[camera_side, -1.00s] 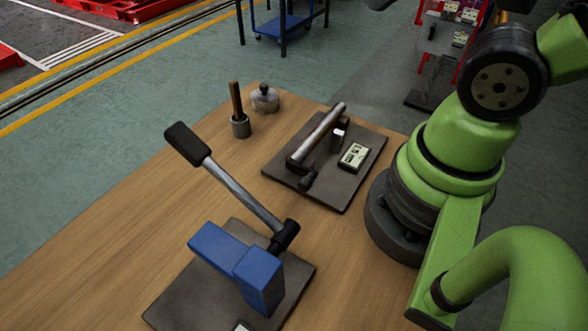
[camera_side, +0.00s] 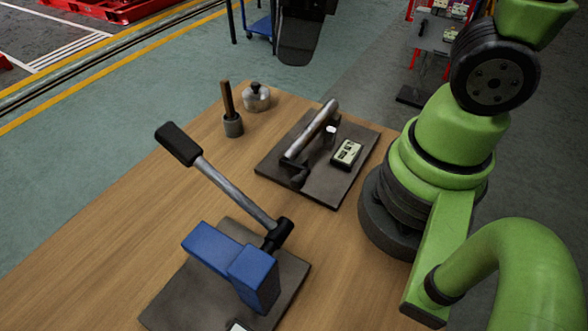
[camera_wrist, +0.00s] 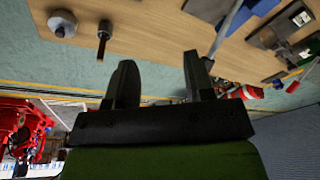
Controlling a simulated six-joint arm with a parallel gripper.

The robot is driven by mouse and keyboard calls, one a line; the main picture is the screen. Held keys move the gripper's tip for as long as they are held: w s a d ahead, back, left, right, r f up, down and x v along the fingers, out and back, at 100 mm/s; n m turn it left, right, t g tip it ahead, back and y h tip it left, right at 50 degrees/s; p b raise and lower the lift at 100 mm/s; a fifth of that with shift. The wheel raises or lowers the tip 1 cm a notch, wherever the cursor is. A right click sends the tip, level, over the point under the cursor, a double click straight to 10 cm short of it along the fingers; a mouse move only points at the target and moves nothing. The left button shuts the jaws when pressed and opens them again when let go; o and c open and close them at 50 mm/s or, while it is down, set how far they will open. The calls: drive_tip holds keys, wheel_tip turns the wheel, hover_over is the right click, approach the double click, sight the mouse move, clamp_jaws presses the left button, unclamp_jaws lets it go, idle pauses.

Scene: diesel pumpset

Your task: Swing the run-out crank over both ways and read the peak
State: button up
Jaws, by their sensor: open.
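In the side view a crank lever (camera_side: 235,190) with a black grip (camera_side: 178,144) slants up from a black hub beside a blue block (camera_side: 232,263) on a dark plate. A second dark plate (camera_side: 318,190) holds a silver-handled lever (camera_side: 313,130) and a small readout box (camera_side: 347,153); its figures are too small to read. My gripper (camera_wrist: 158,60) is open and empty in the wrist view, above the table's far edge. In that view a silver bar (camera_wrist: 225,32) rises past one finger. A dark shape at the top of the side view looks like my gripper.
A blue trolley (camera_side: 262,24) stands on the floor behind. The table's left part is clear.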

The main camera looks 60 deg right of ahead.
sight(295, 177)
drive_tip(key=a+f+n+g, duration=0.1)
drive_tip(key=f+n, duration=0.2)
drive_tip(key=f, duration=0.3)
drive_tip(key=s+f+n+g+h, duration=0.1)
drive_tip(key=f+n+g, duration=0.1)
drive_tip(key=f+n, duration=0.2)
drive_tip(key=a+f+n+g, duration=0.1)
drive_tip(key=f+n, duration=0.3)
drive_tip(key=f, duration=0.6)
drive_tip(key=shift+s+a+f+g+h, duration=0.1)
drive_tip(key=shift+s+a+g+h, duration=0.25)
drive_tip(key=shift+g, duration=0.25)
clamp_jaws()
